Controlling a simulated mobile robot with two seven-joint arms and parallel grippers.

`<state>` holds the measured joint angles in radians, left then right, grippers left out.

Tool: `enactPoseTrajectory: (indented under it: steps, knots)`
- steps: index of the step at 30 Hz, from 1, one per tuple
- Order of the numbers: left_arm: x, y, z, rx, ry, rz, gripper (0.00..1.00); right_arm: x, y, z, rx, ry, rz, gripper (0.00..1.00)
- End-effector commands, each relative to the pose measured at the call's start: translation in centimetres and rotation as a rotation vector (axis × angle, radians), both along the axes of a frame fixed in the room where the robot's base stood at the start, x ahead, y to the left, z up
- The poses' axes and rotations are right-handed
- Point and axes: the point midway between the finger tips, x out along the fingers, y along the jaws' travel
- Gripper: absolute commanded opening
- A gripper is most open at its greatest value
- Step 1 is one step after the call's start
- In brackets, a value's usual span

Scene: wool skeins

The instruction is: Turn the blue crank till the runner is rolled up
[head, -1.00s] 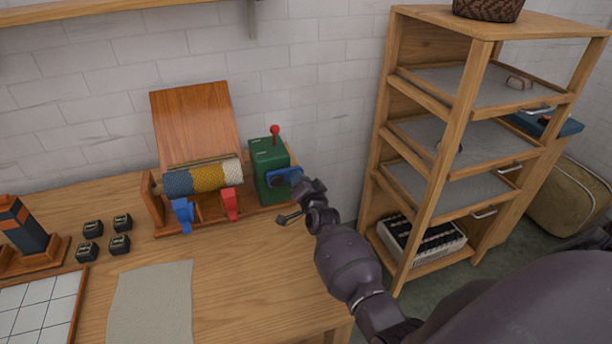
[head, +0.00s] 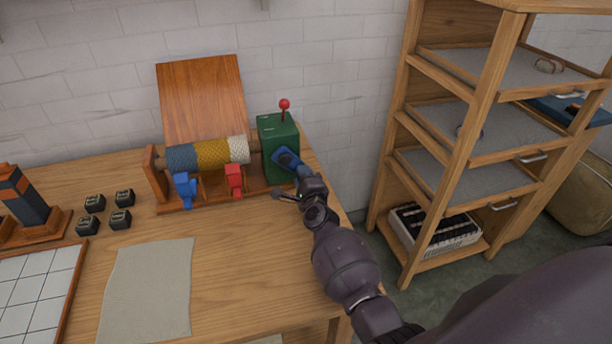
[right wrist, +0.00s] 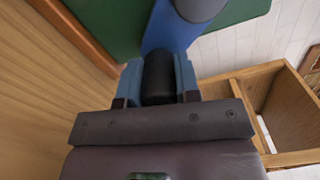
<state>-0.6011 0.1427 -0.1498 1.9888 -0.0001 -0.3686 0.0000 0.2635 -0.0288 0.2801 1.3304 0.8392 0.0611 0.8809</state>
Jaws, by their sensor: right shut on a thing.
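The blue crank (head: 285,157) sits on the front of a green box (head: 279,134) and points down to the right. My right gripper (head: 303,177) is shut on its handle. In the right wrist view, the gripper (right wrist: 158,82) has the dark handle (right wrist: 158,75) between its two jaws, and the blue crank arm (right wrist: 172,33) runs up from there. The runner (head: 212,153), in blue, yellow and white bands, lies wound around the roller left of the box. How much of it hangs loose I cannot tell. My left gripper is not in view.
The green box carries a red-knobbed lever (head: 284,104). A blue clamp (head: 185,190) and a red clamp (head: 234,181) stand before the roller. A sloped wooden board (head: 202,98) rises behind. A shelf rack (head: 392,130) stands right. The cloth (head: 148,285) lies in front.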

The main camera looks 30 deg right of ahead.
Motion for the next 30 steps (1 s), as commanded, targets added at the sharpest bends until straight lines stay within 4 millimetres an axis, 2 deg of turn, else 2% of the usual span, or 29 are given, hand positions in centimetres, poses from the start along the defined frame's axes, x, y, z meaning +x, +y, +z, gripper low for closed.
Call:
enactPoseTrajectory:
  steps: [1,12,30]
  knots:
    - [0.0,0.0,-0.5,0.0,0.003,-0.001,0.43,0.0,0.3,-0.6,0.039,-0.006,0.001,0.0]
    - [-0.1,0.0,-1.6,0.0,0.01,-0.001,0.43,0.3,1.4,-1.1,0.246,-0.056,0.001,0.0]
    - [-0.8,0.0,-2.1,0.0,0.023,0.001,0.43,0.4,1.8,-1.1,0.306,-0.072,0.001,0.0]
